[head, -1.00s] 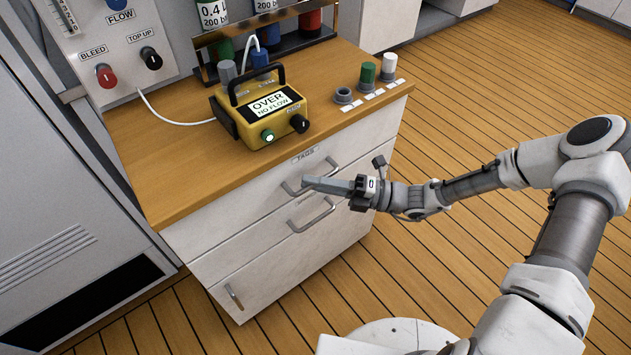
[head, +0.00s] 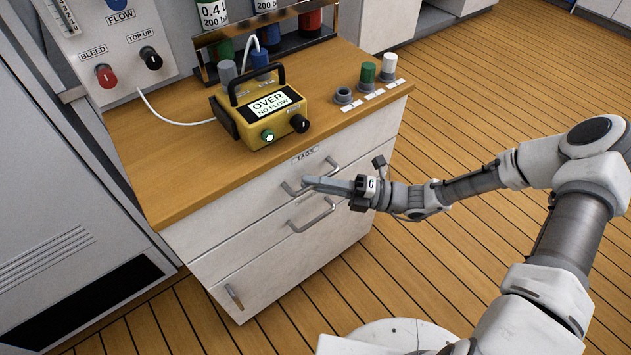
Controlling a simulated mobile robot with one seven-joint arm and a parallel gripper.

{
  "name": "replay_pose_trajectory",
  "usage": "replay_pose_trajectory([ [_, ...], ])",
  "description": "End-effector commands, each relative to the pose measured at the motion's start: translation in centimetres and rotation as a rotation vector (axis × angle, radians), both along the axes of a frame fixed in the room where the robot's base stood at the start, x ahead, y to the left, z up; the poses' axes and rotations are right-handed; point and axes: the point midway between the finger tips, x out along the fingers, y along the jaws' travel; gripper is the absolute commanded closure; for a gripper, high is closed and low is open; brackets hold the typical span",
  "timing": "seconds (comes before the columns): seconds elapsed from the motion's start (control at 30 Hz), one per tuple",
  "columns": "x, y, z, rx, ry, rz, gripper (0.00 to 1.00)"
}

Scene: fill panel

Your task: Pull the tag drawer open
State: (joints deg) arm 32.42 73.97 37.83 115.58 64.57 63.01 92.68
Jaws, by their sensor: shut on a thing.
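The tag drawer (head: 258,204) is the top drawer of the white cabinet, with a "TAGS" label (head: 305,154) near its upper edge. Its front looks flush with the cabinet, so it appears shut. Its grey bar handle (head: 289,189) is partly hidden behind my gripper. My gripper (head: 309,182) reaches in from the right and is shut on this handle. The fingertips hide the exact contact.
A second drawer handle (head: 312,216) is just below my gripper. A lower handle (head: 234,297) is at the cabinet's bottom left. A yellow device (head: 258,116) and several coloured caps stand on the wooden top (head: 190,165). The floor (head: 460,260) in front is clear.

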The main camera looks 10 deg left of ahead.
Motion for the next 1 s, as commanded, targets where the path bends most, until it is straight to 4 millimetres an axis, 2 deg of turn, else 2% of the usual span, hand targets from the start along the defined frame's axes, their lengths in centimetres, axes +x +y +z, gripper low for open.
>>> replay_pose_trajectory([
  [0.37,0.0,-0.1,0.0,-0.001,0.0,-0.001,1.0],
  [0.57,-0.6,-0.8,0.2,-0.001,0.002,-0.002,1.0],
  [0.77,-2.2,-2.8,0.4,-0.002,0.002,-0.003,1.0],
  [1.0,-5.1,-6.1,0.4,-0.002,0.003,-0.003,1.0],
])
